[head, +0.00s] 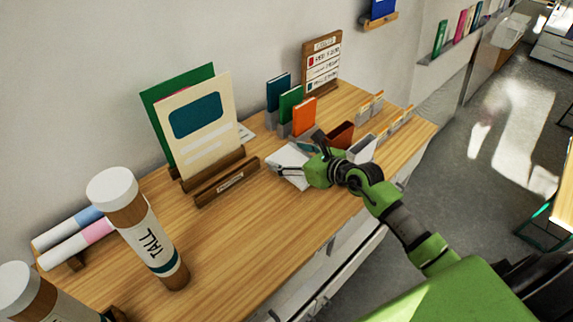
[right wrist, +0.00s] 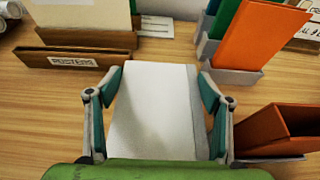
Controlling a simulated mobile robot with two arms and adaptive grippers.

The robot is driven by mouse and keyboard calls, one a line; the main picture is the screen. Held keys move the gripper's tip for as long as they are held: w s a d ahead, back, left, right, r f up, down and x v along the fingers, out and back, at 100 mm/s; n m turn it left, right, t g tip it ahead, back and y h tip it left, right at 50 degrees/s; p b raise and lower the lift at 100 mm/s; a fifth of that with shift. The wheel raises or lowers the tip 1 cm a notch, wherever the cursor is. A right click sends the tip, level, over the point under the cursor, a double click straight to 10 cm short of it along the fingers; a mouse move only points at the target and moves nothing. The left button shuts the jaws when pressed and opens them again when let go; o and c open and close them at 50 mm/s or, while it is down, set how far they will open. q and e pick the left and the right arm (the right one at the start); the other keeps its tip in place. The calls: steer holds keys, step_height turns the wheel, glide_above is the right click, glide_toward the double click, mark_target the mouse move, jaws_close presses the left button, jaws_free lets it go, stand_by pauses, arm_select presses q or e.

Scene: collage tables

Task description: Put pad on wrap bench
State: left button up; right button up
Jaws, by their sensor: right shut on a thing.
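The white pad (head: 289,163) is at the middle of the wooden table (head: 232,245), in front of the upright books. My right gripper (head: 291,170) reaches in from the right and is shut on it. In the right wrist view, the pad (right wrist: 150,110) sits between both teal-lined fingers (right wrist: 158,112), with a grey strip along its right side. I cannot tell whether the pad still touches the tabletop. No label shows which surface is the wrap bench. My left gripper is out of view.
A wooden poster rack (head: 226,182) with a cream poster stands left of the pad. Blue, green and orange books (head: 303,117) stand behind it. An open brown box (right wrist: 285,130) is close on the right. A capped tube (head: 150,240) marked TALL stands at front left. Another table (head: 563,210) shows at far right.

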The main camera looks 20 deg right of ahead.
mark_target(289, 165)
step_height(289, 165, down, 3)
steer(key=shift+w+a+r, duration=0.1)
steer(key=shift+w, duration=0.05)
steer(key=shift+f, duration=0.55)
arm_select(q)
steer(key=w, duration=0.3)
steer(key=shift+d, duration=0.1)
